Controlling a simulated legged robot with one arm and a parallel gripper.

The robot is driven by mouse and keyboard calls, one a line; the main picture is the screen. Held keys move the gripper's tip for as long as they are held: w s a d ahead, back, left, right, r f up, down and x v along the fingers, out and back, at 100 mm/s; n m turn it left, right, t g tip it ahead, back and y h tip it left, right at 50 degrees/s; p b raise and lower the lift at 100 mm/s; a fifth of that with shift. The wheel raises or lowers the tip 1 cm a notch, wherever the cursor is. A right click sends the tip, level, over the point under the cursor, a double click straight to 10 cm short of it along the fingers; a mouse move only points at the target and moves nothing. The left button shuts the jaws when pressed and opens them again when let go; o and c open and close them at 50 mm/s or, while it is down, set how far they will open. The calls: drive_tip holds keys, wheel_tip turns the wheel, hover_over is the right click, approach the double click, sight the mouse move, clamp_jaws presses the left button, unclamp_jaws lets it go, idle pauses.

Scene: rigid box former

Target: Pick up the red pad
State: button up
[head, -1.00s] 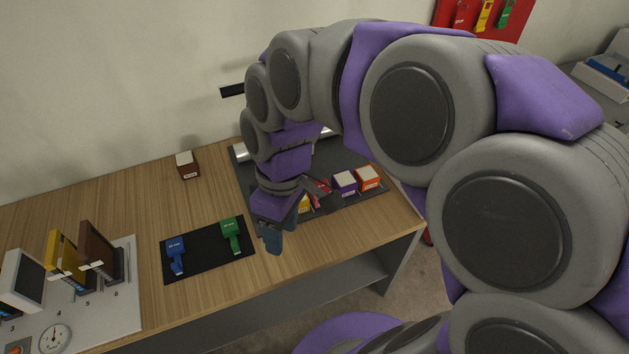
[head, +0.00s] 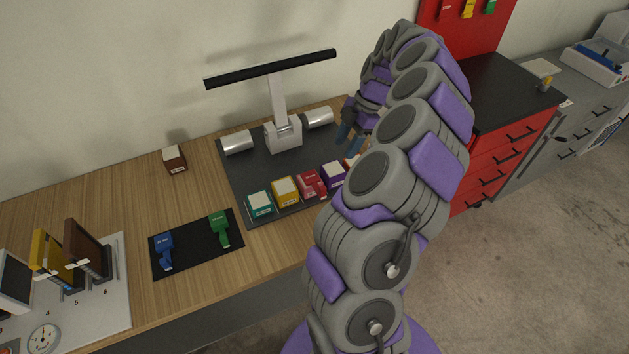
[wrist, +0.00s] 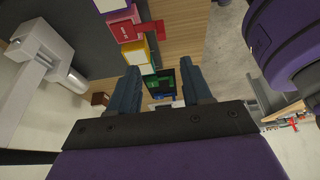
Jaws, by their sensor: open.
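The red pad (head: 312,184) sits in the row of small coloured boxes on the dark mat, between the yellow and purple boxes. It seems to lie on or against a red box; I cannot tell which. In the wrist view the red pad (wrist: 126,31) shows white lettering and a red handle pointing right. My gripper (head: 350,137) is open and empty, up and to the right of the pad, above the back right of the mat. In the wrist view my gripper's fingers (wrist: 160,72) are apart, with the pad beyond them, up and to the left.
The yellow box (head: 285,191) and purple box (head: 333,175) flank the pad closely; a teal box (head: 260,204) stands at the row's left. A press-like stand (head: 283,133) with a black bar rises behind. Blue (head: 165,248) and green (head: 220,227) pads lie on a black mat.

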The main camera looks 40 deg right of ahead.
drive_tip(key=b, duration=0.2)
hover_over(323, 187)
drive_tip(key=d, duration=0.2)
drive_tip(key=f, duration=0.9)
drive_tip(key=shift+s+d+f, duration=0.2)
drive_tip(key=shift+f, duration=0.2)
drive_tip(key=b+x, duration=0.1)
drive_tip(key=x, duration=0.4)
drive_tip(key=shift+a+f, duration=0.15)
drive_tip(key=shift+a, duration=0.15)
drive_tip(key=shift+f, duration=0.3)
drive_tip(key=shift+c, duration=0.5)
clamp_jaws()
